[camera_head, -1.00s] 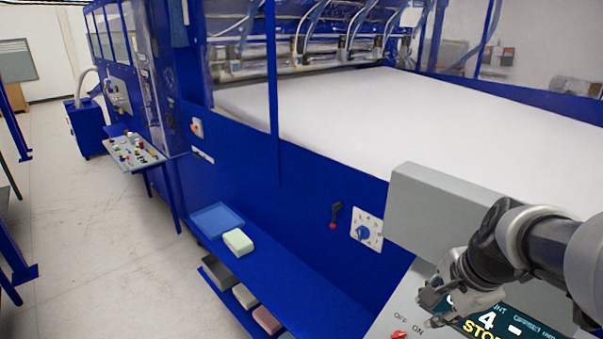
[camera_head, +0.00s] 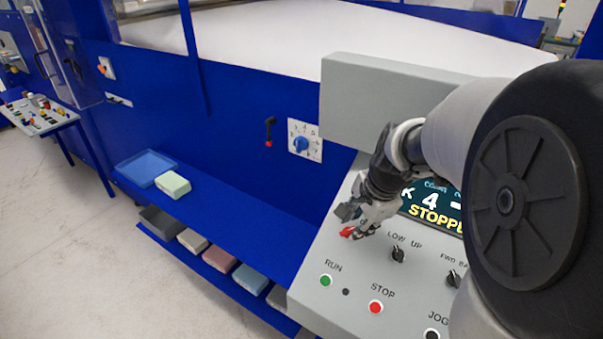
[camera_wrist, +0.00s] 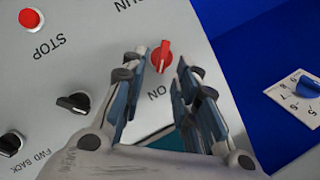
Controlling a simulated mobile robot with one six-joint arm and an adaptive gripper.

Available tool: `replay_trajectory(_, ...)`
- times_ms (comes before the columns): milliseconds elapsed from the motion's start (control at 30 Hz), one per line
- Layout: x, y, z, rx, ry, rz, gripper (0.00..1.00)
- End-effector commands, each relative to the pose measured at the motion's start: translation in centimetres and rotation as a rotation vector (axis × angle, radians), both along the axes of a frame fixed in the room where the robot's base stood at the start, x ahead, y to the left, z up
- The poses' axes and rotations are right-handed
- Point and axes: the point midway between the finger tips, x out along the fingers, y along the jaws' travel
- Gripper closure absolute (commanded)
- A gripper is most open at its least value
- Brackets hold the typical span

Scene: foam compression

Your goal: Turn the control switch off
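The control switch is a red knob (camera_head: 347,231) on the grey sloped control panel (camera_head: 330,262). The red knob also shows in the wrist view (camera_wrist: 160,56), long and narrow, with the label ON below it; the OFF label cannot be read. My gripper (camera_head: 358,222) is at the knob in the head view, partly covering it and its labels. In the wrist view my gripper (camera_wrist: 160,72) has its fingers apart, one on each side of the knob's near end. I cannot tell whether either finger touches it. The panel's screen (camera_head: 430,208) reads STOPPED.
A green RUN button (camera_head: 326,281), red STOP button (camera_head: 376,307) and black knobs, such as LOW UP (camera_head: 398,255), sit close by. A grey box (camera_head: 385,105) rises behind the panel. A blue dial (camera_head: 301,144) and a blue shelf with foam blocks (camera_head: 173,184) are left.

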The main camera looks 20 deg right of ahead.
Motion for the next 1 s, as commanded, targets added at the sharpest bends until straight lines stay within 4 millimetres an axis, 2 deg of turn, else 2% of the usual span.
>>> replay_trajectory(33,0.21,0.02,-0.81,0.000,0.000,0.001,0.72)
replay_trajectory(133,0.47,0.01,-1.29,-0.001,-0.001,0.001,0.72)
replay_trajectory(500,0.60,0.01,-1.45,-0.001,-0.001,0.001,0.72)
replay_trajectory(900,0.58,0.00,-1.47,-0.001,-0.001,0.000,0.99)
replay_trajectory(1000,0.57,0.01,-1.46,-0.001,-0.001,0.000,1.00)
